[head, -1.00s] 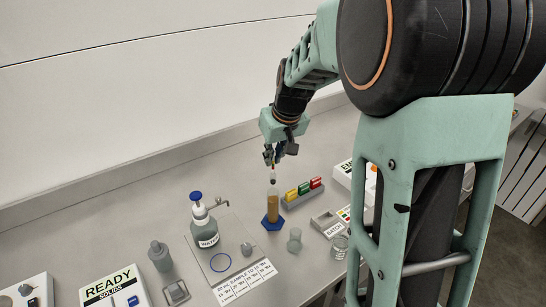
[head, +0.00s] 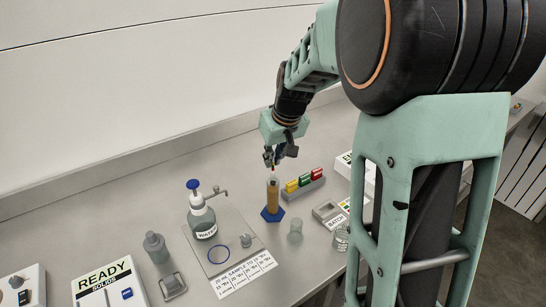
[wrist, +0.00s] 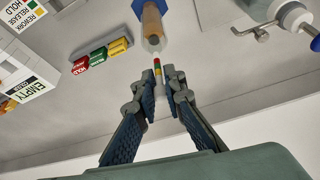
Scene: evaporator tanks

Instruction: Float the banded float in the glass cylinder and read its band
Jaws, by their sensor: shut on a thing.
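The glass cylinder (head: 272,198) holds amber liquid and stands upright on a blue six-sided base (head: 272,215). It also shows at the top of the wrist view (wrist: 153,24). My gripper (head: 274,160) is just above the cylinder's mouth, pointing down. In the wrist view my gripper (wrist: 163,82) is shut on the banded float (wrist: 157,66), whose stem shows red, yellow and green bands. The float is roughly in line with the cylinder. Its lower end is at or inside the mouth; how deep it sits I cannot tell.
A rack of yellow, green and red tags (head: 304,184) stands close right of the cylinder. A water bottle (head: 202,216) stands left on a plate with a blue ring (head: 219,254). A small clear beaker (head: 295,231) is in front. The back bench is clear.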

